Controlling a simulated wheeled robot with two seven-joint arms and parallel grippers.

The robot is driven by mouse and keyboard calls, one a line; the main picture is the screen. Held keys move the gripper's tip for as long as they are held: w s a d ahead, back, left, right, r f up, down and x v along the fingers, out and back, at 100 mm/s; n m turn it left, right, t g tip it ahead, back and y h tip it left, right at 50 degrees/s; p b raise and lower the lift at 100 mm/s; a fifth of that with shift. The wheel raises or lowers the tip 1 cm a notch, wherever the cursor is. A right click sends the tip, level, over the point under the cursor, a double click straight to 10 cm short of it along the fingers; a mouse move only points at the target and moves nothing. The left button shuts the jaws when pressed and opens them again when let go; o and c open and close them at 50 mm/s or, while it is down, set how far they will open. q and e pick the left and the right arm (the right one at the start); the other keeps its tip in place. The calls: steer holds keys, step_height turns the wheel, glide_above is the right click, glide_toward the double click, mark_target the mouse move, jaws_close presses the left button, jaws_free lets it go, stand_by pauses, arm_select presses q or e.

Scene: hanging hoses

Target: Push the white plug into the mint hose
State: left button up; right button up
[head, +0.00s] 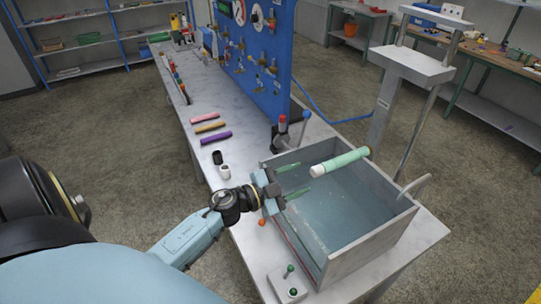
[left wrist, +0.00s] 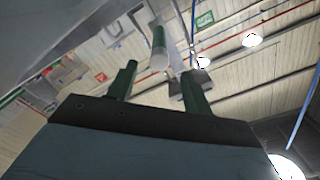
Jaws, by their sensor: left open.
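The mint hose (head: 343,160) sticks out from a fitting on the grey stand, over the grey basin. A white end piece (head: 317,171) sits at its near end; I cannot tell how deep it is seated. My left gripper (head: 305,177) is open, with its green fingers pointing at that end. The white end lies just beyond the fingertips, roughly in line with the gap. In the left wrist view the hose (left wrist: 158,43) shows beyond the open fingers (left wrist: 158,75), its pale end facing me. A small white piece (head: 224,171) stands on the table. My right gripper is not in view.
The basin (head: 375,245) with its walls lies below the gripper. The stand (head: 412,65) rises behind it. A black piece (head: 217,157) and several coloured hoses, one purple (head: 216,138), lie on the table. A joystick box (head: 288,284) sits at the front.

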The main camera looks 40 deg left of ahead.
arm_select(q)
steer(key=b+v, duration=0.1)
steer(key=v, duration=0.8)
steer(key=shift+s+b, duration=0.3)
steer(key=shift+a, duration=0.1)
